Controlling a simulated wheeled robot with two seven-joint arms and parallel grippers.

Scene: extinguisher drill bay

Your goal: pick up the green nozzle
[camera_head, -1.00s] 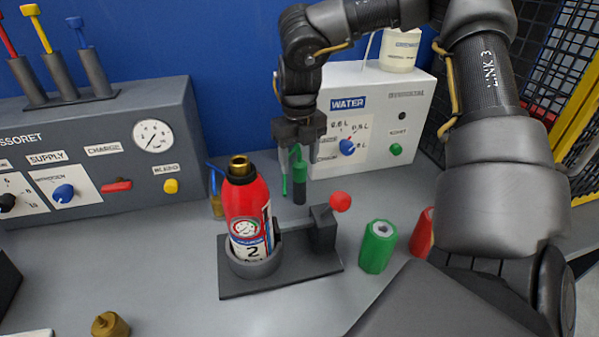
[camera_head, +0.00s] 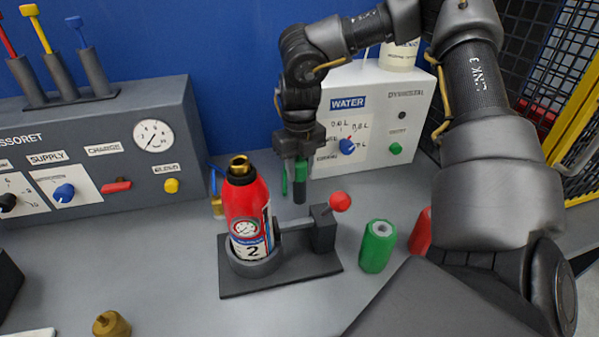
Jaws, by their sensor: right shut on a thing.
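The green nozzle (camera_head: 301,174), with a dark lower end, stands upright in front of the white WATER panel. My right gripper (camera_head: 298,166) points down from above and is shut on the nozzle's upper part. The fingers hide some of the green. The dark lower end shows below them; I cannot tell whether it touches the bench. My left gripper is not in view.
A red extinguisher (camera_head: 246,215) stands in a dark clamp stand (camera_head: 290,275) with a red-knobbed lever (camera_head: 340,201). A green cylinder (camera_head: 378,246) and a red one (camera_head: 421,232) stand to its right. A brass piece (camera_head: 111,325) lies at front left.

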